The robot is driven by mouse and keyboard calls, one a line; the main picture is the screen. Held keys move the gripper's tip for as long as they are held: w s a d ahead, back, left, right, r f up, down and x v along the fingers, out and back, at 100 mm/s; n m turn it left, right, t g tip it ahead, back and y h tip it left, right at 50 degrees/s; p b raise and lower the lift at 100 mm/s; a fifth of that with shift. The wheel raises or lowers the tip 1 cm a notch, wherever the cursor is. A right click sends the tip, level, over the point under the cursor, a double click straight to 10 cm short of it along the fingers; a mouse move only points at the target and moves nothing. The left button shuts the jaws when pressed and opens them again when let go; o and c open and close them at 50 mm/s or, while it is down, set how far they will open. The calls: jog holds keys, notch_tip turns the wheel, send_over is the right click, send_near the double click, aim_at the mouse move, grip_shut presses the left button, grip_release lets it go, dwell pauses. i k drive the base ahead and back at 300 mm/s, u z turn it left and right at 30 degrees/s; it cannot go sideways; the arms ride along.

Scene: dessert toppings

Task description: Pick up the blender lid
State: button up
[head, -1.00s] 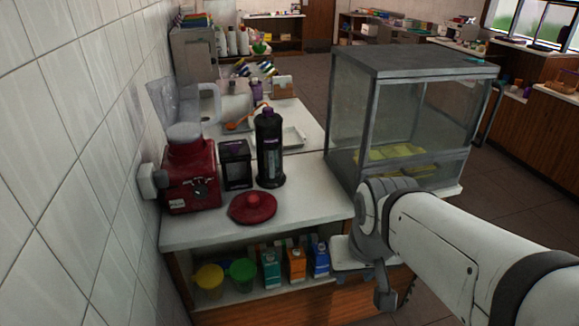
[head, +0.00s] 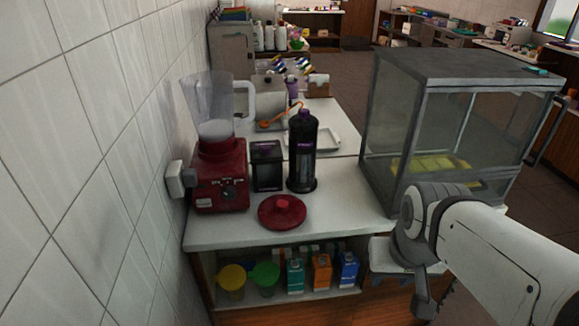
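The blender lid (head: 282,212) is a round dark red disc with a small knob on top. It lies on the white counter near its front edge. The blender (head: 218,180), with a red base and a clear jug, stands behind it to the left against the wall. My gripper (head: 428,292) hangs at the lower right, in front of the counter and well to the right of the lid. It is partly hidden by my own arm, and its fingers do not show clearly enough to tell whether they are open.
A black bottle (head: 302,152) and a black box (head: 267,166) stand right behind the lid. A glass display case (head: 440,130) occupies the counter's right side. Cartons (head: 321,270) and coloured cups (head: 265,276) sit on the shelf below. The tiled wall (head: 100,150) borders the left.

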aim_at(280, 212)
jog(key=i, duration=0.85)
jog(key=z, duration=0.05)
